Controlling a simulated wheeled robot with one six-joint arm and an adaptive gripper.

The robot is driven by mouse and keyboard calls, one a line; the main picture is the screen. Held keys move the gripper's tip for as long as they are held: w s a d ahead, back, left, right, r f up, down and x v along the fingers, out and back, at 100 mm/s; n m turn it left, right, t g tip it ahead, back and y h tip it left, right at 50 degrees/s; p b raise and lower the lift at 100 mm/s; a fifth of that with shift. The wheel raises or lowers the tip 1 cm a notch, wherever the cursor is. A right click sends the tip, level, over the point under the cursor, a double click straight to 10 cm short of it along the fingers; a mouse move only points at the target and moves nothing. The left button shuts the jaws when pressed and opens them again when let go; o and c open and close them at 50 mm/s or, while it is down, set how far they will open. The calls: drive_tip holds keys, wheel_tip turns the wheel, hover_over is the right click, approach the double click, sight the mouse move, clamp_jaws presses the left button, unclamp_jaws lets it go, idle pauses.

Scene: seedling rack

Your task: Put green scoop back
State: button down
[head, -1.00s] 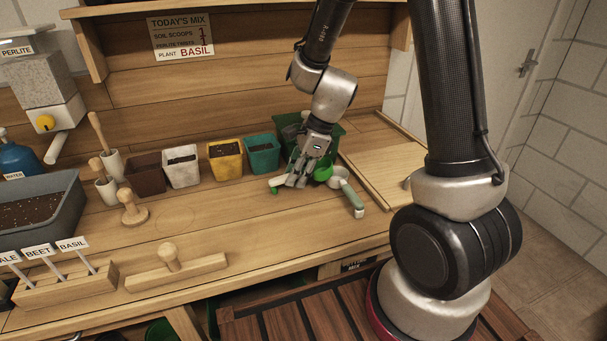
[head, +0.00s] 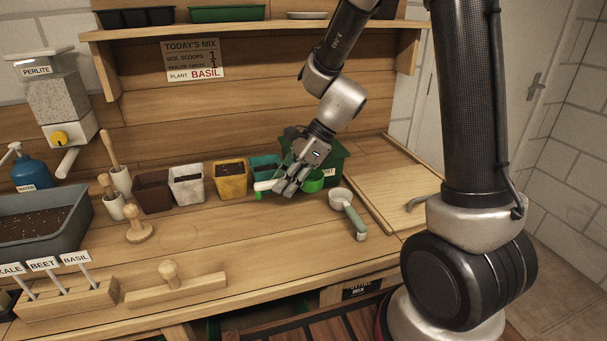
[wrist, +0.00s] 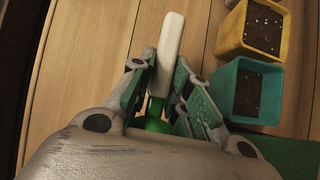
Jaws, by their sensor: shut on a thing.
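My gripper (head: 288,186) is shut on the green scoop and holds it by its pale handle (wrist: 169,50), in front of the teal pot. In the head view the scoop's green bowl (head: 314,182) shows to the right of the fingers, and the handle end (head: 264,185) sticks out to the left. In the wrist view the fingers (wrist: 160,85) clasp the handle, with a bit of green below; most of the bowl is hidden. Another scoop, with a pale bowl and grey-green handle (head: 354,218), lies on the bench to the right.
A dark green bin (head: 335,163) stands behind my gripper. A teal pot (head: 262,162), yellow pot (head: 230,180), white pot (head: 187,185) and brown pot (head: 152,192) line the back. A wooden board (head: 395,185) lies right.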

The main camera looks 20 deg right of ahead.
sight(279, 220)
drive_tip(key=shift+a, duration=0.1)
drive_tip(key=shift+f+n, duration=0.3)
drive_tip(key=shift+f, duration=3)
drive_tip(key=shift+f, duration=0.45)
drive_tip(key=shift+s+f, duration=0.15)
drive_tip(key=shift+f, duration=0.2)
